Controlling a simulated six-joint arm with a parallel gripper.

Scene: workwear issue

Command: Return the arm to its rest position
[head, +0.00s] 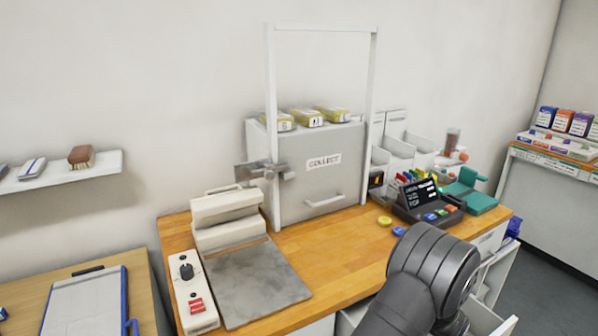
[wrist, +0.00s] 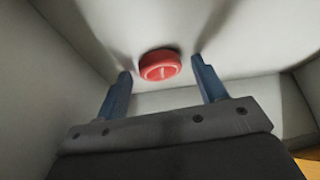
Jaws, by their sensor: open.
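My arm (head: 425,270) rises at the lower right of the head view, in front of the wooden counter. Its end is out of sight there. In the wrist view my gripper (wrist: 160,70) is open, its two blue fingers spread apart. A red round piece (wrist: 160,65) lies just beyond and between the fingertips, on a pale surface. Whether the fingers touch it I cannot tell, but a gap shows on each side. Pale walls (wrist: 40,90) stand around the gripper, like the inside of a drawer or bin.
The counter (head: 340,262) holds a press with a grey plate (head: 250,280), a white "COLLECT" cabinet (head: 320,180), a dark display unit (head: 425,203) and a teal device (head: 472,190). White open drawer parts (head: 495,270) show beside my arm. A blue-edged clipboard (head: 85,305) lies at left.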

